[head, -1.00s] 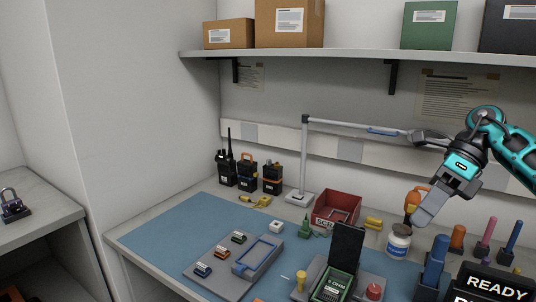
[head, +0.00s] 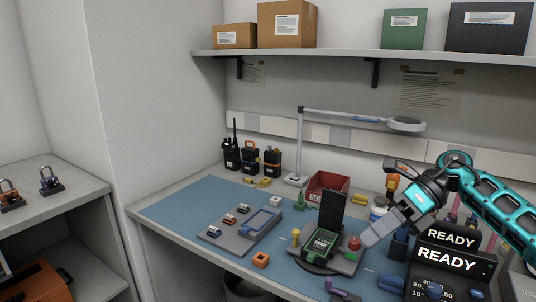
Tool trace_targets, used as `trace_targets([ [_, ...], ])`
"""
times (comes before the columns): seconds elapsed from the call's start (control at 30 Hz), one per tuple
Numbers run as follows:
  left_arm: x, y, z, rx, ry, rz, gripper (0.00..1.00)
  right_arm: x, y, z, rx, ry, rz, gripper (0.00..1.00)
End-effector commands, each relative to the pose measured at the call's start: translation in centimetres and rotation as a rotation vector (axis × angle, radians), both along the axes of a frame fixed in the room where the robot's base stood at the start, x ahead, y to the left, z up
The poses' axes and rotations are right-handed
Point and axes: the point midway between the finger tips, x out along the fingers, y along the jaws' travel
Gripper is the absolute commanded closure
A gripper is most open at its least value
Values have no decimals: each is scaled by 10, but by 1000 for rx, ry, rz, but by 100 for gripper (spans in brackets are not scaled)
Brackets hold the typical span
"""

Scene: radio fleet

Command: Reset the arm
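My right arm (head: 490,207) is teal and black and comes in from the right edge. Its grey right gripper (head: 372,236) points down and left, over the right part of the bench. Its tip shows close to a red knob (head: 353,243) beside an open tester with a raised black lid (head: 331,209). I cannot tell whether they touch. The fingers are seen from the side, so their opening is not clear. No held object shows. My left gripper is not in view.
A magnifier lamp (head: 405,125) stands behind the arm. A red bin (head: 327,187), a white jar (head: 379,208) and READY displays (head: 447,260) crowd the right side. Radios (head: 250,158) stand at the back left. The blue mat (head: 185,205) is clear at left. A shelf (head: 350,54) hangs above.

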Motion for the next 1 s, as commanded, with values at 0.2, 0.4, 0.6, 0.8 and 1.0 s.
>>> trace_targets([
  [0.2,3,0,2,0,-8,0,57,-14,82,-31,365,155,-158,66],
  [0.4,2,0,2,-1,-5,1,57,-22,123,-44,726,420,-433,66],
  [0.6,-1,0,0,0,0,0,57,-24,119,-74,1017,770,-794,66],
  [0.8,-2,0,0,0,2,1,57,-41,85,-139,1214,1168,-1218,66],
  [1.0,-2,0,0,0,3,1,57,-97,45,-227,1299,1586,-1685,66],
])
